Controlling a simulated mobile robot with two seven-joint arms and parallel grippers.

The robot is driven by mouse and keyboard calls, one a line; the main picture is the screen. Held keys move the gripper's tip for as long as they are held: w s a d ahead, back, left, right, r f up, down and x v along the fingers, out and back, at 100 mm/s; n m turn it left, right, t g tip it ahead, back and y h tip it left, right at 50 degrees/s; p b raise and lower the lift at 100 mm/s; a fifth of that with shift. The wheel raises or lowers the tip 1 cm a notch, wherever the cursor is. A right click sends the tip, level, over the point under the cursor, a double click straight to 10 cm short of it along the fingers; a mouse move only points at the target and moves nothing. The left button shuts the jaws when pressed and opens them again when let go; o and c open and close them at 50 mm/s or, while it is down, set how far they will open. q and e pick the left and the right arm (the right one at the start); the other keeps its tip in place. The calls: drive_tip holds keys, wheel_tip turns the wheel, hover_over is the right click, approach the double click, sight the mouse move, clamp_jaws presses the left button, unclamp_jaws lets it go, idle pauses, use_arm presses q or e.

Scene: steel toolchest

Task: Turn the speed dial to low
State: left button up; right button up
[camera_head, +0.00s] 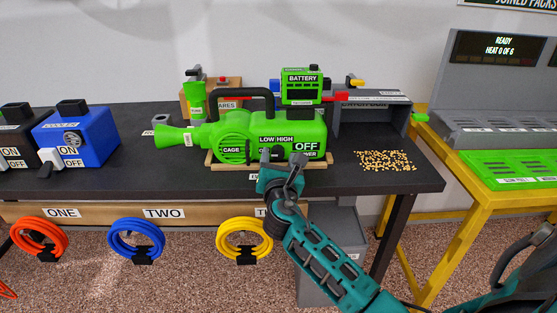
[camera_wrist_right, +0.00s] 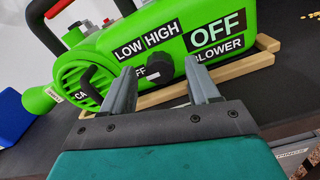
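The green leaf blower (camera_head: 280,130) sits on a wooden base on the dark bench, with LOW, HIGH and OFF labels on its side. Its black dial (camera_wrist_right: 160,68) shows in the wrist view just under the LOW and HIGH labels, beside a partly covered label ending in "FF". I cannot tell which way the dial points. My right gripper (camera_head: 284,164) is in front of the blower. In the wrist view the right gripper (camera_wrist_right: 163,80) is open, its two fingers apart on either side of the dial, with no clear contact. My left gripper is out of view.
A blue box (camera_head: 100,140) with a switch stands to the left. Pellets (camera_head: 386,160) lie on the bench to the right. Coiled hoses, one of them yellow (camera_head: 244,240), hang below the bench's front edge.

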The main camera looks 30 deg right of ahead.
drive_tip(key=c, duration=1)
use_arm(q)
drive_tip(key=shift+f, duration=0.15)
